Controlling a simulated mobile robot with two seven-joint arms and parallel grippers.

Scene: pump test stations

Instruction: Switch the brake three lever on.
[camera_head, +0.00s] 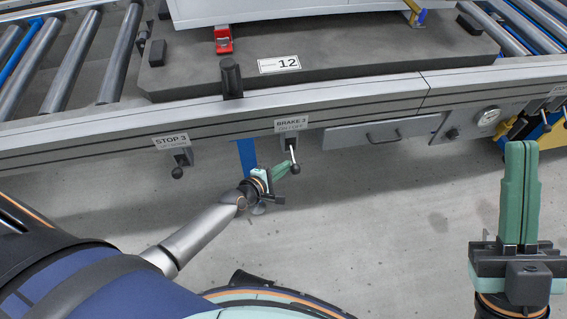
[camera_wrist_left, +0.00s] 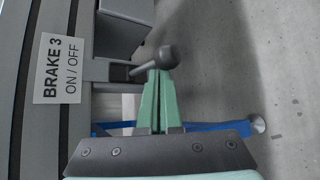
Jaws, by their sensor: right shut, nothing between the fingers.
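The brake three lever (camera_head: 292,157) is a short metal rod with a dark ball knob. It sits under the "BRAKE 3 ON/OFF" label (camera_head: 291,123) and points down from its bracket. My left gripper (camera_head: 286,165) has its green fingers together, with the tips right beside the knob. In the left wrist view the knob (camera_wrist_left: 167,57) shows just past the fingertips (camera_wrist_left: 159,74). I cannot tell whether they touch it; nothing shows gripped between them. My right gripper (camera_head: 520,145) is shut and empty, pointing up at the right, away from the lever.
A stop three lever (camera_head: 178,172) hangs to the left under its label. A drawer handle (camera_head: 384,136) and a gauge (camera_head: 488,117) are to the right on the conveyor's front. A blue strip (camera_head: 246,157) is behind my left gripper. The floor in front is clear.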

